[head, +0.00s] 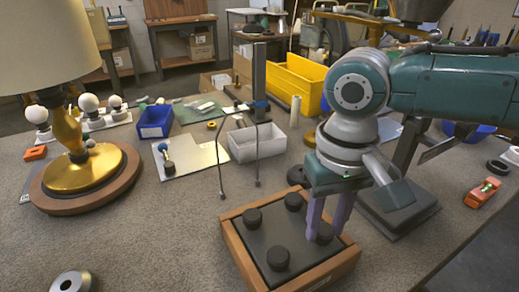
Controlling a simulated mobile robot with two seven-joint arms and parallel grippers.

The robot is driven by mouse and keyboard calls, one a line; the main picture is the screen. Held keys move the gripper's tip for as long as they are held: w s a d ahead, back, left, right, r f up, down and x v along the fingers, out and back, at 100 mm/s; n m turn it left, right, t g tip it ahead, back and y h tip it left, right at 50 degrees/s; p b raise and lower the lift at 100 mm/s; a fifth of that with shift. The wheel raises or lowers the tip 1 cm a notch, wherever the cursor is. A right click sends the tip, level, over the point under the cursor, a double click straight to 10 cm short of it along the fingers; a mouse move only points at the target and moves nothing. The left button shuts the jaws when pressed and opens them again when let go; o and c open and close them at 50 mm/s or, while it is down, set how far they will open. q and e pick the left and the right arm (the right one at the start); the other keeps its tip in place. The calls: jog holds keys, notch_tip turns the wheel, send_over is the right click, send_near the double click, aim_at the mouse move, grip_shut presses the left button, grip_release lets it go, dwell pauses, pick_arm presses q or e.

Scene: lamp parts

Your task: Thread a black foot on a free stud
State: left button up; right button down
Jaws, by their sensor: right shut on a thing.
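A square lamp base with a wooden rim (240,250) and a dark top (285,229) lies in front of me. Black feet stand at its corners: one at the left (252,217), one at the far side (293,201) and one at the near side (278,258). My right gripper (324,232) points down over the right corner, its purple fingers shut on another black foot (325,236). That foot is at the base's top surface; its stud is hidden, so I cannot tell how far it is threaded. My left gripper is out of view.
A gold lamp with a cream shade (45,45) stands at the left. Behind the base are a white bin (257,142), a blue bin (155,121) and yellow bins (297,82). An orange tool (483,193) lies at the right.

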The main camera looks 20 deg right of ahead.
jog(key=shift+s+d+f, duration=0.15)
jog(key=shift+d+f, duration=0.05)
jog(key=shift+f, duration=0.15)
jog(key=shift+r+m+p, duration=0.1)
jog(key=shift+m+p, duration=0.3)
jog(key=shift+p, duration=0.2)
jog(key=shift+m+p, duration=1.05)
jog(key=shift+m, duration=0.25)
jog(key=shift+a+m+p, duration=0.1)
jog(key=shift+m+p, duration=0.75)
jog(key=shift+m, duration=0.75)
jog(key=shift+p, duration=0.3)
